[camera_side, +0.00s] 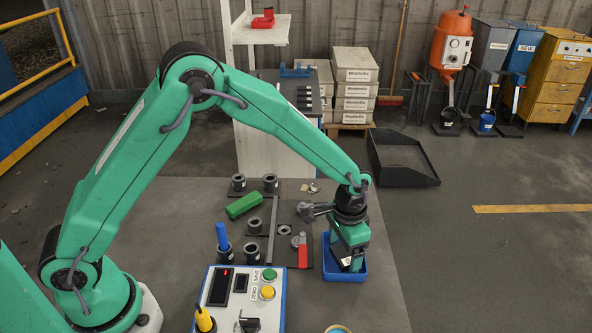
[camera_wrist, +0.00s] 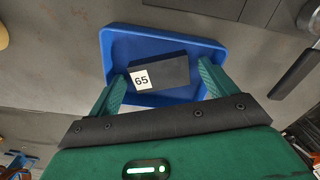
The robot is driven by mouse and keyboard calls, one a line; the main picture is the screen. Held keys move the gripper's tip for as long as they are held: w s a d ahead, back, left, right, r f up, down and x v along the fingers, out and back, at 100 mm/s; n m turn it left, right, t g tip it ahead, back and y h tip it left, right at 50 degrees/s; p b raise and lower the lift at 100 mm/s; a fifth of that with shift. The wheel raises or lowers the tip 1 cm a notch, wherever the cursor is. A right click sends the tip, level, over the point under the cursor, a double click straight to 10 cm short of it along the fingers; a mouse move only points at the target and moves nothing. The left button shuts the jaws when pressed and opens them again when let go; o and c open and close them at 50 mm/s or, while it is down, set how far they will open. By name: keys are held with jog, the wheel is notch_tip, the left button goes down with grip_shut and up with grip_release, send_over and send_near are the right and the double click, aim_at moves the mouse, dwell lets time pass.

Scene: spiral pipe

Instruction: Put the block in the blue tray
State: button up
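The blue tray (camera_side: 344,275) stands at the right part of the grey table in the side view, and the wrist view shows its rim and floor (camera_wrist: 118,48). A dark block (camera_wrist: 165,74) with a white label reading 65 lies inside the tray's outline in the wrist view. My gripper (camera_wrist: 162,80) points down over the tray, and in the side view my gripper (camera_side: 348,262) is low within it. Its two green fingers stand apart, one on each side of the block, with small gaps showing. The block's underside is hidden.
A control box (camera_side: 240,298) with green and yellow buttons stands at the table's front. A green bar (camera_side: 244,205), several dark cylindrical holders (camera_side: 270,183) and a red-handled tool (camera_side: 302,250) lie left of the tray. The table right of the tray is clear.

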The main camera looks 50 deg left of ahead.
aim_at(344, 254)
jog(key=shift+r, duration=0.2)
notch_tip(344, 254, up, 12)
dwell(0.9)
dwell(0.5)
